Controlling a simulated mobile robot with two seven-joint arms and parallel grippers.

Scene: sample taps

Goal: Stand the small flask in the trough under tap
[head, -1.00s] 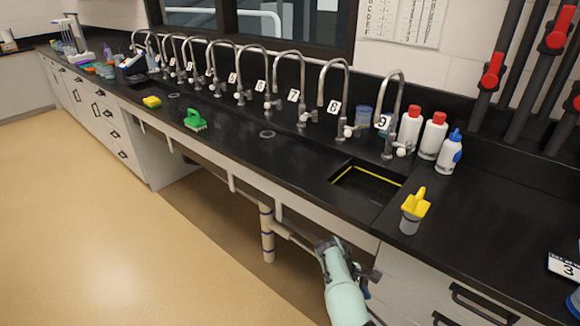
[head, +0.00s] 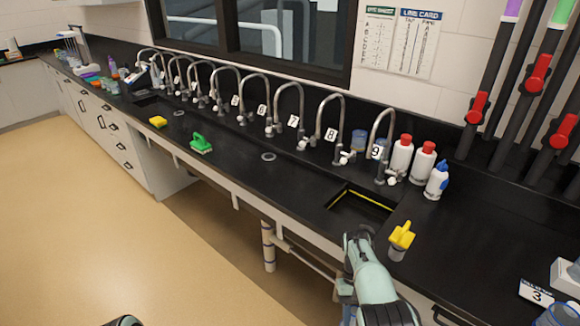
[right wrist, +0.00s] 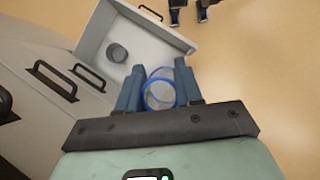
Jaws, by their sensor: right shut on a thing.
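My right gripper (right wrist: 158,78) is shut on the small flask in the right wrist view. The small flask (right wrist: 160,95) shows as a clear round shape with a blue rim between the blue fingers. A row of tall curved taps (head: 333,125), several with number cards, stands along the back of the black bench. The dark trough (head: 225,133) runs below them. My left gripper is not in view.
A sink basin (head: 360,203) is at the right end. Bottles (head: 402,157), a yellow-topped item (head: 400,240), a green brush (head: 201,144) and a yellow sponge (head: 157,122) stand around. In the right wrist view a drawer (right wrist: 135,40) is open with a grey cup (right wrist: 117,53) inside.

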